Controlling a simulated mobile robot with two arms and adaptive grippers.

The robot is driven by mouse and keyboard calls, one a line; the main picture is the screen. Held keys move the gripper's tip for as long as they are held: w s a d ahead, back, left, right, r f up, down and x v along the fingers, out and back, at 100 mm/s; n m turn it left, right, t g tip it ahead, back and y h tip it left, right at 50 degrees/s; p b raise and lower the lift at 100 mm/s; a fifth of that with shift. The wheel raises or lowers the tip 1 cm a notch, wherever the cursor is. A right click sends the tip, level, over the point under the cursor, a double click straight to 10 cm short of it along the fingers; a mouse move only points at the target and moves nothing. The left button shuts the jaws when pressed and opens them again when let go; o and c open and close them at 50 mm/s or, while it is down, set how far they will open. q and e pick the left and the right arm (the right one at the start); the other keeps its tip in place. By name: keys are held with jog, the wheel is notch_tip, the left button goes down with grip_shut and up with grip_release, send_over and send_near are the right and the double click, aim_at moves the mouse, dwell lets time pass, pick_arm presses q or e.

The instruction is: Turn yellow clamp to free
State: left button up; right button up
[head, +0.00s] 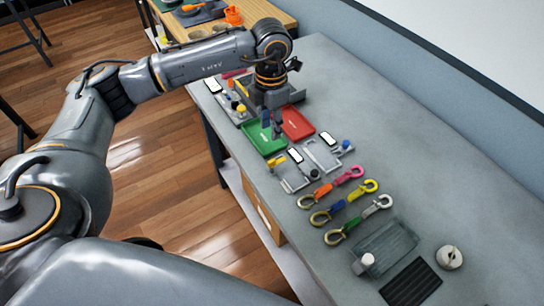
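Several small fixtures with coloured parts stand on the grey bench. A small yellow piece (279,161) sits on a grey plate just in front of the green tray, and another yellow knob (241,108) shows on a plate left of my gripper. I cannot tell which is the yellow clamp, or its turn position. My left gripper (271,126) points down over the green and red trays, apart from both yellow pieces. Its dark fingers are small in view, and their gap is unclear. I see nothing held in them. My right gripper is not in view.
A green tray (264,140) and a red tray (298,123) lie below my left gripper. Several coloured straps with hooks (344,207) lie nearer. A clear tray (386,249), a black ribbed mat (411,283) and a round white knob (449,257) are at the near end. The bench's right side is clear.

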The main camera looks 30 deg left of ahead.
aim_at(271, 160)
pick_arm(q)
notch_tip(271, 160, down, 12)
jog(key=p, duration=0.3)
jog(key=shift+f+p, duration=0.35)
jog(key=shift+f, duration=0.3)
grip_shut()
